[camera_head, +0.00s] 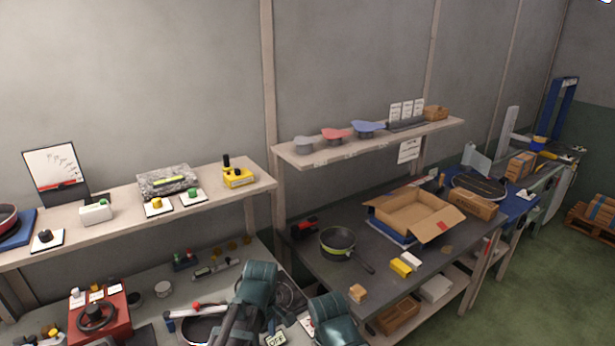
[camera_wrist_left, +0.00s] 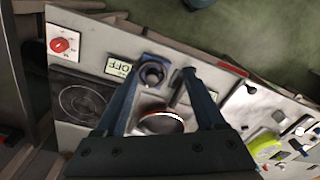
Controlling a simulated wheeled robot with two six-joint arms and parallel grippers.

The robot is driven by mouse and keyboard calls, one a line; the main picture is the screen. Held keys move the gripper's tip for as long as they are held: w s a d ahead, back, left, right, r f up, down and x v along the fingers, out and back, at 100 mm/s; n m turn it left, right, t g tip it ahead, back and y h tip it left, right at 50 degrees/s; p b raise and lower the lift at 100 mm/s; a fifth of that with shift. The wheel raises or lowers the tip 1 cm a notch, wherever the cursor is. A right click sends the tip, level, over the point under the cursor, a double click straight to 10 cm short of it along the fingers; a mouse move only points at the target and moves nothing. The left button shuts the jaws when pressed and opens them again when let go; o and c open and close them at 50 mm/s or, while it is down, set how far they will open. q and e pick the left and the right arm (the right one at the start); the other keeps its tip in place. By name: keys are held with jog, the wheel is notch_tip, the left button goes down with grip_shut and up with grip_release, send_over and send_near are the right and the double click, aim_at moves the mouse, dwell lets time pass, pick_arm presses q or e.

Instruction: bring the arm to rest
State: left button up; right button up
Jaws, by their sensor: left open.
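My left gripper (camera_wrist_left: 164,76) shows in the left wrist view with its two dark fingers spread apart. Nothing is held between them. It is above a grey worktop, with a round dark ring (camera_wrist_left: 153,73) and a round brown-topped object (camera_wrist_left: 161,122) seen between and behind the fingers. In the head view, teal arm links of mine reach in at the bottom centre over the near worktop; the fingertips cannot be made out there. My right gripper does not show in either view.
A frying pan (camera_head: 338,242) and an open cardboard box (camera_head: 413,212) stand on the dark bench at right. A red box with a black wheel (camera_head: 97,315) is at lower left. Shelves (camera_head: 375,142) run along the wall. The wrist view shows a hob (camera_wrist_left: 82,101) and an OFF sign (camera_wrist_left: 118,67).

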pick_arm(q)
jog(key=s+d+f+m+b, duration=0.1)
jog(key=s+d+m, duration=0.4)
jog(key=s+m, duration=0.4)
jog(key=shift+d+f+m+y, duration=0.2)
jog(key=shift+m+y, duration=0.2)
jog(key=shift+m, duration=3.1)
